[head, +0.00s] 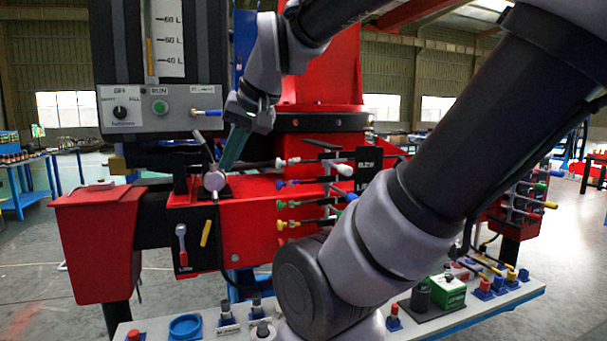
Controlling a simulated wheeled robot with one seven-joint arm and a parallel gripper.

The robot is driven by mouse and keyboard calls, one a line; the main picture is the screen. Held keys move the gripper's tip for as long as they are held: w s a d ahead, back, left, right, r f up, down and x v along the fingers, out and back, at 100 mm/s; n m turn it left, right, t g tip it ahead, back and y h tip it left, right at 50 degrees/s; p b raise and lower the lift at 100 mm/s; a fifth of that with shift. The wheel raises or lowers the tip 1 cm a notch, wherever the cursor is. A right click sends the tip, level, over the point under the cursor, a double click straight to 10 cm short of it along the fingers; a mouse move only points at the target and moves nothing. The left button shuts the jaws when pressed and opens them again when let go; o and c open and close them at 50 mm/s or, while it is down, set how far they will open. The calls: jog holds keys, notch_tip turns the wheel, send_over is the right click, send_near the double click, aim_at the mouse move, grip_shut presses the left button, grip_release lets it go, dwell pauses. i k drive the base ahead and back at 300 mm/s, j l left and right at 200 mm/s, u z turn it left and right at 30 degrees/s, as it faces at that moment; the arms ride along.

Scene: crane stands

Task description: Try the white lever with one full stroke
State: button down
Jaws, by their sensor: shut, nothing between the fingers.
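A bank of levers with coloured ends sits on the red machine body right of my gripper (226,163). A white-ended lever (281,163) is at the top left of this bank. Another white end (343,168) shows further right, by a black label plate. I cannot tell whether they belong to one lever. My gripper is shut and empty, its dark green fingers pointing down and slightly left. The fingertips are left of the white-ended lever, apart from it in the picture; depth is hard to judge. My arm hides part of the machine on the right.
A control box (160,105) is upper left. A bench (440,325) with small parts runs along the front.

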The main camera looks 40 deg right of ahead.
aim_at(346, 171)
jog(key=i+j, duration=0.15)
jog(key=j, duration=0.25)
jog(key=i+j, duration=0.15)
jog(key=j, duration=0.25)
jog(key=z, duration=1.7)
